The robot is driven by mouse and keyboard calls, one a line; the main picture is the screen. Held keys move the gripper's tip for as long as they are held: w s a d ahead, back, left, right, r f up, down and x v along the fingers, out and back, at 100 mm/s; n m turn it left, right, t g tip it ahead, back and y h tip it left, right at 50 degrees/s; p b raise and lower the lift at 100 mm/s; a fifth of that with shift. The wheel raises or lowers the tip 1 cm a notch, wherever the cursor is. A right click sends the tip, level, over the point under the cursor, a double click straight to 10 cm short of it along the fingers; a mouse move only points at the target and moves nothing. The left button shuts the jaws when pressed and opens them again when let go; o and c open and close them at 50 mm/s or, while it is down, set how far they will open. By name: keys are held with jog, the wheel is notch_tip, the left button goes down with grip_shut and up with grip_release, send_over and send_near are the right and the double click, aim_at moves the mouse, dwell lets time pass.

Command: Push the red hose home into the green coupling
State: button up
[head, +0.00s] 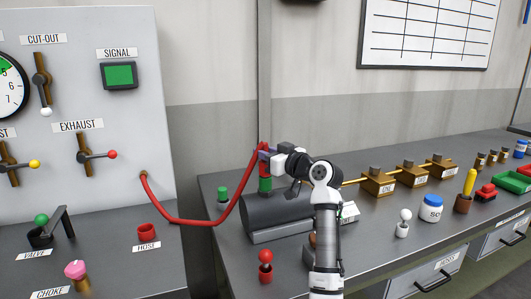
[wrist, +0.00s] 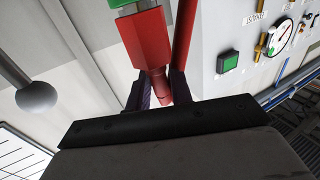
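The red hose (head: 190,222) runs from the grey panel in a sagging loop up to my gripper (head: 264,152). In the wrist view the fingers (wrist: 158,92) are closed around the narrow neck of the hose's red end piece (wrist: 147,40). The green coupling (head: 265,185) stands upright just below the red end, by the dark cylinder. In the wrist view its green edge (wrist: 122,3) shows at the top, with a pale band between green and red. How deep the red end sits in the coupling cannot be told.
The dark cylinder (head: 285,211) lies on the bench under my arm. A green-topped piece (head: 222,194) stands to its left and a red knob (head: 265,262) in front. An empty red holder labelled HOSE (head: 147,233) stands on the left bench. Brass blocks (head: 378,183) are at right.

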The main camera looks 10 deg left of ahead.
jog(key=o, duration=0.3)
jog(key=shift+o, duration=0.2)
jog(key=b+v, duration=0.4)
jog(key=v, duration=1)
jog(key=shift+r, duration=0.1)
